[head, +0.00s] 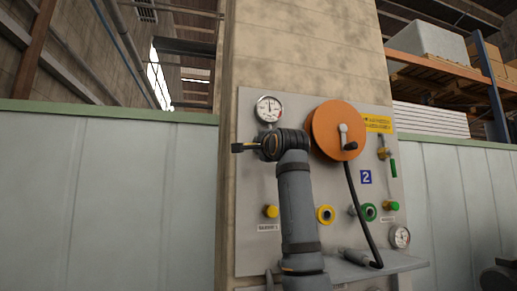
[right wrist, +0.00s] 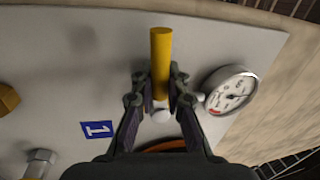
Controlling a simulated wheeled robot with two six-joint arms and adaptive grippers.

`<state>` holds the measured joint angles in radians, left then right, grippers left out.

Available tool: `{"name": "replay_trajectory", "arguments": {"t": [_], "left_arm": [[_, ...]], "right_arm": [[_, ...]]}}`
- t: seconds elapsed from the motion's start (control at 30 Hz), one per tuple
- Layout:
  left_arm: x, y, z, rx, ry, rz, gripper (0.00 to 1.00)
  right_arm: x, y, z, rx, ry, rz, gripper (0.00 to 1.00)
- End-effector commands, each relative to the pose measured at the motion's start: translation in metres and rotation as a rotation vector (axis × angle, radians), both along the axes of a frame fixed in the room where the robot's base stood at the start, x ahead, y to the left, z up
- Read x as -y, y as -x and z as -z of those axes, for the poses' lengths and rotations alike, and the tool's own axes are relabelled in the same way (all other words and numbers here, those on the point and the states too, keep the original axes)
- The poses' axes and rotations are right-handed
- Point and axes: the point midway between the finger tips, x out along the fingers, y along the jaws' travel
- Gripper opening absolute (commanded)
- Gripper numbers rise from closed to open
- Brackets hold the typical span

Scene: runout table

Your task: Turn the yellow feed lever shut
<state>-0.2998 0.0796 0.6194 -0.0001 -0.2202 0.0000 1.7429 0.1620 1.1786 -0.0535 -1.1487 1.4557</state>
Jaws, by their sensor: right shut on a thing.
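The yellow feed lever (right wrist: 161,58) shows in the right wrist view as a straight yellow bar pointing up in the picture, with a pale round hub at its lower end. My right gripper (right wrist: 161,92) is shut on the lever close to that hub. In the head view my right arm comes up from the bottom centre, and its wrist hides most of the lever and the fingers. There the lever appears to stick out to the left, roughly level, below the upper pressure gauge (head: 269,109). My left gripper is not in view.
The grey panel (head: 255,240) on the concrete pillar carries an orange reel (head: 329,129) with a black hose, just right of my wrist. Yellow (head: 271,211) and green (head: 391,206) knobs sit lower. A small shelf (head: 390,262) juts out at lower right. Blue label 1 (right wrist: 97,129) lies beside the fingers.

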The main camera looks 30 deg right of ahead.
Motion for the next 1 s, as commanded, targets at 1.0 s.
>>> {"name": "replay_trajectory", "arguments": {"t": [1.0], "left_arm": [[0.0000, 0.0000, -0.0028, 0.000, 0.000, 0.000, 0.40]], "right_arm": [[-0.0002, -0.0020, -0.0009, 0.019, -0.123, 0.000, 0.36]]}}
